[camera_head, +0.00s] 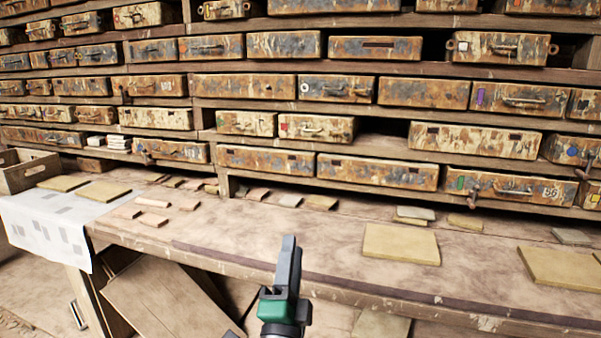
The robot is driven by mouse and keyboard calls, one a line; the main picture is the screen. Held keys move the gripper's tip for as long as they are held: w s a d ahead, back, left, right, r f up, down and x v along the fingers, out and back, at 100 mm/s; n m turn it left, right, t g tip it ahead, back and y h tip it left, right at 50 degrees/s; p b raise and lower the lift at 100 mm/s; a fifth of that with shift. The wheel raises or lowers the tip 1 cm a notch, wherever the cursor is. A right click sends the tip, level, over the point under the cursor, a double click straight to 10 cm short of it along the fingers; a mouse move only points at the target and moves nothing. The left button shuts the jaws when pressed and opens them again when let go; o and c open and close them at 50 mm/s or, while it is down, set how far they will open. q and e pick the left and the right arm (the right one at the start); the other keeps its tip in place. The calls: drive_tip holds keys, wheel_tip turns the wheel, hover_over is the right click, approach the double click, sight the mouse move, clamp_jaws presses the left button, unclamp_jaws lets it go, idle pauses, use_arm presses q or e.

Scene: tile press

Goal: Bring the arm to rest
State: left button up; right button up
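My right gripper (289,245) shows at the lower middle, in front of the workbench's front edge. Its dark grey fingers point up and overlap from this angle, so I cannot tell whether they are open or shut. A green part (273,308) sits at its base. I see nothing held at the fingertips. My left gripper is not in view.
A worn wooden bench (330,262) runs across the view, with a yellowish tile (401,244), another large tile (562,267) and several small pieces. Rusty drawers (375,173) fill the shelves behind. A white printed sheet (48,232) hangs at the left, near a crate (32,170).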

drive_tip(key=d+f+n+g+y, duration=0.3)
drive_tip(key=f+n+g, duration=0.25)
drive_tip(key=f, duration=0.45)
drive_tip(key=d+f+n+g+y, duration=0.2)
drive_tip(key=d+f+n+g, duration=0.2)
drive_tip(key=f+n, duration=0.45)
drive_tip(key=s+d+f+n+g+h, duration=0.1)
drive_tip(key=s+d+f+g, duration=0.55)
drive_tip(key=s+f, duration=0.35)
drive_tip(key=s+d+f+n+g+h, duration=0.1)
drive_tip(key=s+d+f+n+g, duration=0.1)
drive_tip(key=s+d+f+g, duration=0.75)
drive_tip(key=s+r+t+p, duration=0.1)
drive_tip(key=r+t+p, duration=0.1)
drive_tip(key=r+p, duration=1)
drive_tip(key=s+a+r+t+p, duration=0.1)
drive_tip(key=s+r+t+p, duration=0.1)
drive_tip(key=r+p, duration=1)
wheel_tip(320, 180, up, 3)
drive_tip(key=shift+a+f+t+p, duration=0.1)
drive_tip(key=shift+a+t+p, duration=0.15)
drive_tip(key=shift+t+p, duration=0.15)
